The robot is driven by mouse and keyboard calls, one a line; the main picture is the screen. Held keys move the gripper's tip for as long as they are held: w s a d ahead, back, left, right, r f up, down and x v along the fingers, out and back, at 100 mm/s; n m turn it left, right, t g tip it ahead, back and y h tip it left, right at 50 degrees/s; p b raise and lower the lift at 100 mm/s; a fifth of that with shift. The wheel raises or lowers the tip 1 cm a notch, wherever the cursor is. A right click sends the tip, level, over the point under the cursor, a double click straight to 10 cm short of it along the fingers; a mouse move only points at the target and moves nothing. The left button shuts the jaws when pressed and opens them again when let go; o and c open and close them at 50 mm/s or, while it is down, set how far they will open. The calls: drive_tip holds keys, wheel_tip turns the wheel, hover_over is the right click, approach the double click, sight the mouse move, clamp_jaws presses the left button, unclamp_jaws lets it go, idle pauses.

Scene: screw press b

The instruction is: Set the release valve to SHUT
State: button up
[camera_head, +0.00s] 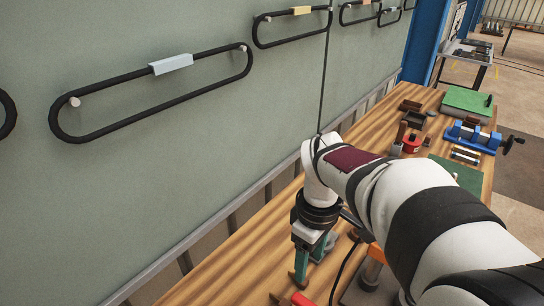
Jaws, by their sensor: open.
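My gripper (307,268) points down over the wooden bench at the lower middle of the head view. Its teal fingers are apart, with nothing seen between them. An orange part (375,252) on a grey base stands just right of it, partly hidden by my arm. A red piece (301,299) shows at the bottom edge, just below the gripper. I cannot make out the release valve or its SHUT mark; my arm covers much of that area.
The wooden bench (240,262) runs along a grey-green wall (150,160) hung with black belts. Further back stand a red item (411,144), a blue vise (472,136), a green box (467,101) and dark trays (410,105). A black cable lies near the gripper. The bench left of it is clear.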

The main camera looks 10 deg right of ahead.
sight(303, 301)
wheel_tip(303, 301, down, 16)
drive_tip(key=shift+w+r, duration=0.15)
clamp_jaws()
idle(1.4)
